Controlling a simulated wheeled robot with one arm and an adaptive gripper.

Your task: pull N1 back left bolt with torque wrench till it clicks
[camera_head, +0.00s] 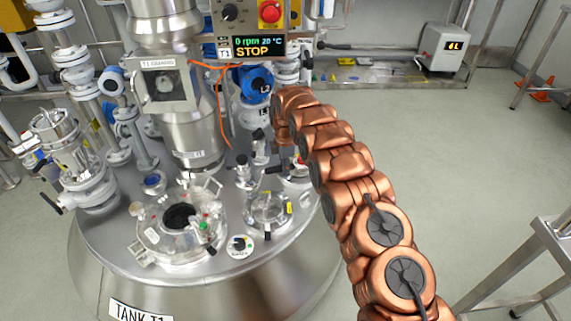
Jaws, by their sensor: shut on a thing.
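My gripper (284,153) is at the end of my copper-coloured arm, low over the right rear of the tank lid. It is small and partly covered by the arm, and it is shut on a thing. A short dark bar (271,169) shows beside it and looks like part of the torque wrench; the rest of the wrench is hidden. A flanged fitting (298,174) with a red mark stands just below and right of the gripper, partly behind the arm. I cannot read an N1 label or make out the back left bolt, nor whether the wrench touches it.
The steel tank lid (215,245) carries a round hatch (180,217), a sight glass (269,208) and several valves. A central steel column (190,110) and blue instruments (253,80) stand close left of the gripper. A control box (258,47) reads STOP.

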